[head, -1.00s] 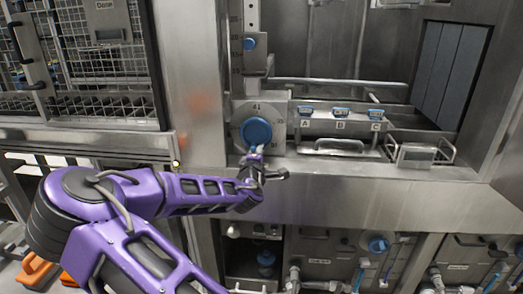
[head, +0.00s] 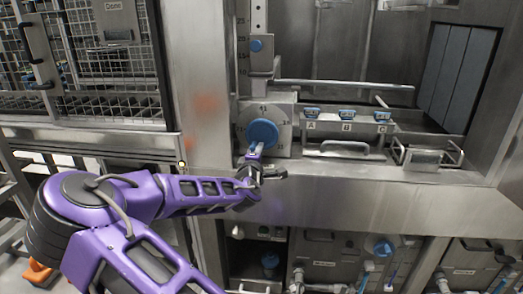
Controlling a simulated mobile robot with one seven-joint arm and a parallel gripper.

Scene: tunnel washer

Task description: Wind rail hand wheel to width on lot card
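The hand wheel (head: 262,135) is a blue round knob on a grey dial plate (head: 285,121) with number marks around it. My gripper (head: 254,151) is at the lower left edge of the knob, its fingers pointing up. Whether the fingers touch the knob, and how far apart they are, is too small to tell. Above the dial stands a vertical scale (head: 258,17) with a slider block (head: 262,64) carrying a small blue knob (head: 256,45). No lot card can be made out clearly.
Right of the dial are blue-topped parts labelled A (head: 312,112), B (head: 346,113) and C (head: 382,115), a handle (head: 345,149) and a wire basket (head: 424,158). A mesh door (head: 105,65) is at the left. Pipes and valves (head: 384,247) fill the space below the ledge.

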